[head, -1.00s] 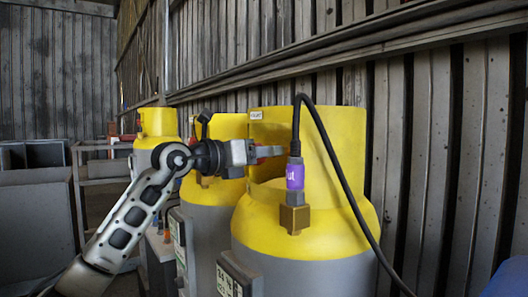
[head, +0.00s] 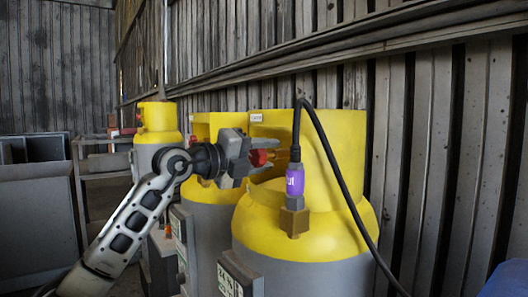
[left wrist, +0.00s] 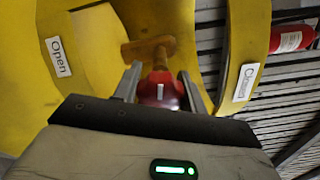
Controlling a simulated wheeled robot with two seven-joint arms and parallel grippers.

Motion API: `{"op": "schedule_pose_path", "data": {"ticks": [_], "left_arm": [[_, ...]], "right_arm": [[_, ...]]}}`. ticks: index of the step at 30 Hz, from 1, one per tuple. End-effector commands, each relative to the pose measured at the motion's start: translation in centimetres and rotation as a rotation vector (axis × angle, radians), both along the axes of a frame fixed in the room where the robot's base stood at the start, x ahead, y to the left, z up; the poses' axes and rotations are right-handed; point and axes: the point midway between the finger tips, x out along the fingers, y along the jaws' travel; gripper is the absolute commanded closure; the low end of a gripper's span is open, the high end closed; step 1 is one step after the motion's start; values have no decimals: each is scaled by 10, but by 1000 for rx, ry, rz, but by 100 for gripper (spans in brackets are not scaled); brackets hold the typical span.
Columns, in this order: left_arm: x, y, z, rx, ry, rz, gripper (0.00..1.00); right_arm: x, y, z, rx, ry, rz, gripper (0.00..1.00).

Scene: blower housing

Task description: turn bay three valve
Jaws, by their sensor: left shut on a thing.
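The yellow collar carries an "Open" label (left wrist: 58,57) on the left and a "Closed" label (left wrist: 245,82) on the right. My right gripper is out of view.
A black cable with a purple-banded connector (head: 295,182) rises from a brass fitting (head: 294,221) close right of my gripper. More yellow-topped cylinders (head: 158,120) stand behind. A corrugated wall (head: 440,150) runs along the right. Grey shelving (head: 103,170) stands at left.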

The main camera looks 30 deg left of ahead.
Motion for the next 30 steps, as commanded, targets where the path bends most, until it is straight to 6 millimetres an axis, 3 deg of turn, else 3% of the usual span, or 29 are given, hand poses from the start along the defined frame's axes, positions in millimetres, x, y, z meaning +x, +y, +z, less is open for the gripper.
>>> {"op": "schedule_pose_path", "data": {"ticks": [15,30], "left_arm": [[0,0,1,-377,157,1,81],[0,1,-1,-489,203,2,81]], "right_arm": [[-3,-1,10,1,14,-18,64],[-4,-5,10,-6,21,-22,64]]}}
